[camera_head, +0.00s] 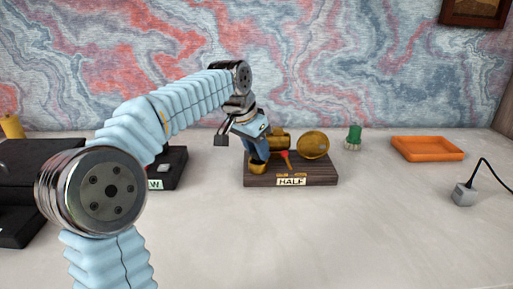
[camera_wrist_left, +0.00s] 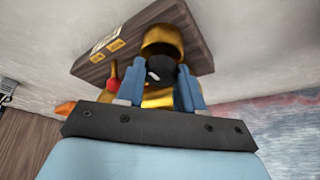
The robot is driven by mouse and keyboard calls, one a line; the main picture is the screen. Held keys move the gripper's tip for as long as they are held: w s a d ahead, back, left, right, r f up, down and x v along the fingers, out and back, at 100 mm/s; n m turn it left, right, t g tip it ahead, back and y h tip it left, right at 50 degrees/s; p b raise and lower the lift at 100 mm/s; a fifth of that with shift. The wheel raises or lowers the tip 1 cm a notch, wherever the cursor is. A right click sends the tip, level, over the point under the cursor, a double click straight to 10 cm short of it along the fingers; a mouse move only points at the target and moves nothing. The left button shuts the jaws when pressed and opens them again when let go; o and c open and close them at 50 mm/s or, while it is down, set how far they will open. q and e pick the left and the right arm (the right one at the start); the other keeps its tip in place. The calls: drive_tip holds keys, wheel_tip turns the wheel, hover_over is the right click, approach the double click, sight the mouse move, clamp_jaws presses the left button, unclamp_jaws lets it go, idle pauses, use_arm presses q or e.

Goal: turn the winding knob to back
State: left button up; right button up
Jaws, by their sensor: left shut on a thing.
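A brass device (camera_head: 313,145) stands on a dark wooden base (camera_head: 325,174) with a label reading HALF (camera_head: 291,182). A small red-tipped part (camera_head: 285,154) shows at its front. My left gripper (camera_head: 258,158) reaches the device's left end from above. In the left wrist view its two blue fingers (camera_wrist_left: 160,88) are shut on the winding knob (camera_wrist_left: 158,73), a dark piece with a pale mark in front of the brass body (camera_wrist_left: 162,38). The fingers hide part of the knob, and its angle is hard to read. My right gripper is not in view.
A black box with a label (camera_head: 170,168) stands left of the base. A green object (camera_head: 354,137) and an orange tray (camera_head: 427,149) are to the right, with a grey cabled block (camera_head: 465,194) nearer. The front of the desk (camera_head: 330,240) is clear.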

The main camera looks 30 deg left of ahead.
use_arm(q)
drive_tip(key=o, duration=0.8)
drive_tip(key=shift+c, duration=0.2)
drive_tip(key=shift+r, duration=0.1)
drive_tip(key=v, duration=1.3)
drive_tip(key=shift+s+r, duration=0.25)
drive_tip(key=shift+f, duration=0.1)
